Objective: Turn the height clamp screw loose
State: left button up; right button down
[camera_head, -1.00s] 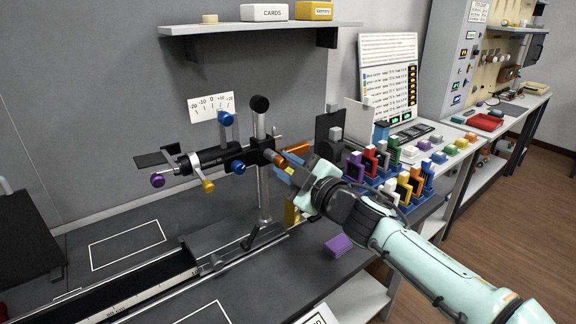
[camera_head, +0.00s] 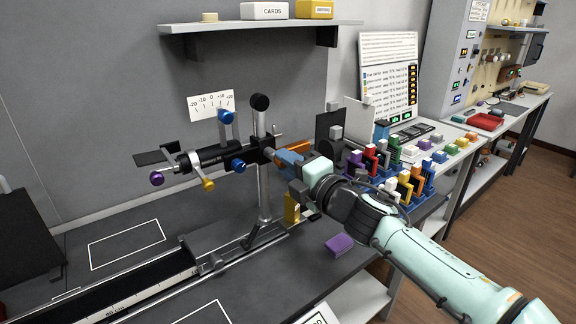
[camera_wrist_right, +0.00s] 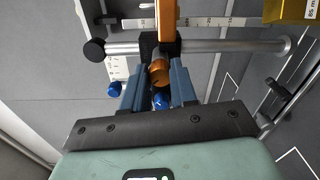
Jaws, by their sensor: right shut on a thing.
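The copper-orange height clamp screw (camera_head: 271,154) sticks out from the black clamp block (camera_head: 258,150) on the upright metal post (camera_head: 264,190). My right gripper (camera_head: 284,157) comes in from the right and is shut on the screw's head. In the right wrist view the round orange screw head (camera_wrist_right: 160,73) sits between the two blue fingers of the right gripper (camera_wrist_right: 159,88). The fingers partly hide its sides. A black telescope-like tube (camera_head: 205,158) with blue, purple and yellow knobs is carried to the left of the clamp. My left gripper is not in view.
An orange bar (camera_head: 299,147) lies close behind my right gripper. A yellow block (camera_head: 292,208) stands below it, and a purple block (camera_head: 339,243) lies on the bench. Racks of coloured holders (camera_head: 410,185) stand to the right. A shelf (camera_head: 250,28) hangs above.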

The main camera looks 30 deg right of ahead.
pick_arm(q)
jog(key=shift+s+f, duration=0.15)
pick_arm(e)
jog(key=shift+n, duration=0.7)
jog(key=c, duration=0.9)
grip_release()
pick_arm(q)
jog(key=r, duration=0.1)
jog(key=p, duration=0.1)
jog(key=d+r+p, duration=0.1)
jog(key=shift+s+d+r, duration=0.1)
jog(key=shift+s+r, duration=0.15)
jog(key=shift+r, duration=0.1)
pick_arm(e)
jog(key=s, duration=0.9)
jog(key=s+d, duration=0.1)
jog(key=s, duration=0.3)
jog(key=shift+s, duration=0.2)
